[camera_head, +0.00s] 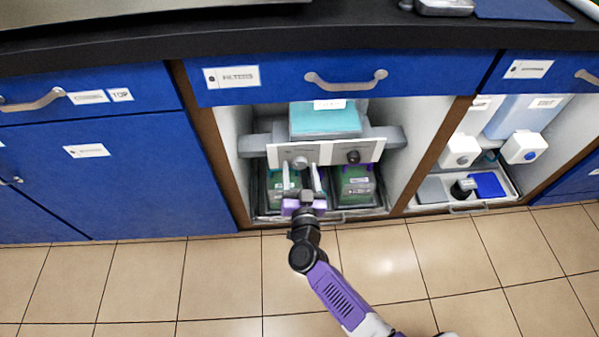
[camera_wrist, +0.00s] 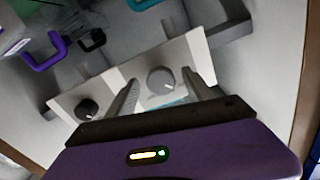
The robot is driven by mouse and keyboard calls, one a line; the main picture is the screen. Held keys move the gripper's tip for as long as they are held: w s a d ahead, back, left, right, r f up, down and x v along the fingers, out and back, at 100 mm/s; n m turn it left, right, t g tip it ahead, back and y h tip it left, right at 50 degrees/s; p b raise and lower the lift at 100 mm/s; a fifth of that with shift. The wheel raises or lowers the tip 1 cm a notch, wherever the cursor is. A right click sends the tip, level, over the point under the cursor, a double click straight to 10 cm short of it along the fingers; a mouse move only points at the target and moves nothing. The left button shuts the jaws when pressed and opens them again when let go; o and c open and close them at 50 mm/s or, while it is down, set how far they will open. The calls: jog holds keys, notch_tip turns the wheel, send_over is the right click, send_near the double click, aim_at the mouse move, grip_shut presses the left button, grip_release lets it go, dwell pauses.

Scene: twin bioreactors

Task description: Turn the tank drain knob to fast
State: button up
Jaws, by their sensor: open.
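A pale control panel (camera_head: 326,151) faces me inside the open cabinet bay, with a grey knob (camera_head: 300,162) on its left and a black knob (camera_head: 353,157) on its right. The panel's lettering is too small to read, so I cannot tell which knob is the tank drain. My gripper (camera_head: 301,168) is open at the grey knob. In the wrist view its fingers stand on either side of the grey knob (camera_wrist: 161,80), with gaps visible; contact is not apparent. A pale mark on that knob points lower right there. The black knob (camera_wrist: 87,109) is lower left.
Two green-topped containers (camera_head: 357,187) sit low in the bay under the panel. A teal-topped box (camera_head: 325,118) is above it. A wooden divider (camera_head: 432,157) bounds the bay on the right. The tiled floor (camera_head: 220,285) is clear.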

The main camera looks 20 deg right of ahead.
jog(key=shift+w+d, duration=0.15)
jog(key=shift+w, duration=0.25)
grip_shut()
